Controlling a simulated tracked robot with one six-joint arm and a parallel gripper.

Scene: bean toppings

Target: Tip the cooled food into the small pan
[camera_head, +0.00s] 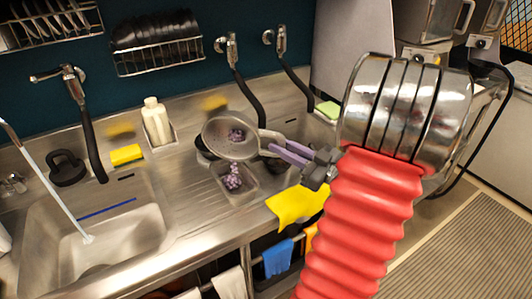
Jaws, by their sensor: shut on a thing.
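My gripper (290,151), with purple-grey fingers, is shut on the handle of a round metal strainer (213,128). The strainer is tilted over the counter, and a small clump of purple food (237,135) shows in its bowl. Below the strainer is a small rectangular metal pan (250,188) with a heap of purple food (233,177) in it. The strainer's lower rim overlaps the pan's far side in the picture, so I cannot tell the height between them. My red arm sleeve covers the right part of the counter.
A sink (110,235) with running water is at left. A yellow sponge (127,155), a white bottle (156,122) and a black weight-like object (67,168) stand behind. A yellow cloth (290,206) hangs over the front edge. A green sponge (329,110) lies behind.

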